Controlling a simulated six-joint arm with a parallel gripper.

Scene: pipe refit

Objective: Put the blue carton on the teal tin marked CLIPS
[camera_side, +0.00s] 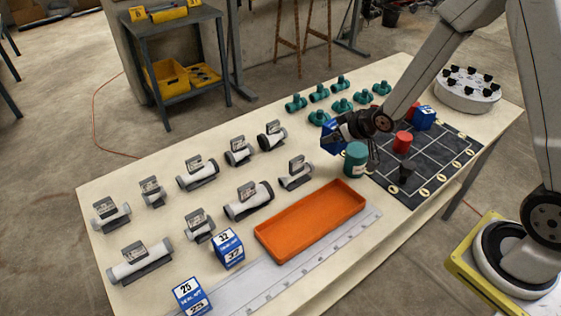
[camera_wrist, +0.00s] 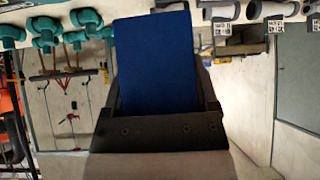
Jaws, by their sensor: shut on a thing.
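My gripper (camera_side: 343,130) is shut on a blue carton (camera_side: 329,140), which juts out to its left in the side view. In the wrist view the blue carton (camera_wrist: 155,65) fills the middle, between the dark jaws of my gripper (camera_wrist: 158,110). A teal tin (camera_side: 355,161) stands upright at the left edge of the dark grid mat. The carton is above and to the left of the tin in the picture, apart from it. No CLIPS marking is readable on the tin.
A red tin (camera_side: 403,142) and another blue carton (camera_side: 424,117) stand on the grid mat (camera_side: 425,165). Several teal pipe fittings (camera_side: 342,103) stand behind my gripper. An orange tray (camera_side: 310,220), grey pipe pieces (camera_side: 248,201) and labelled blue cartons (camera_side: 228,248) occupy the left and front.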

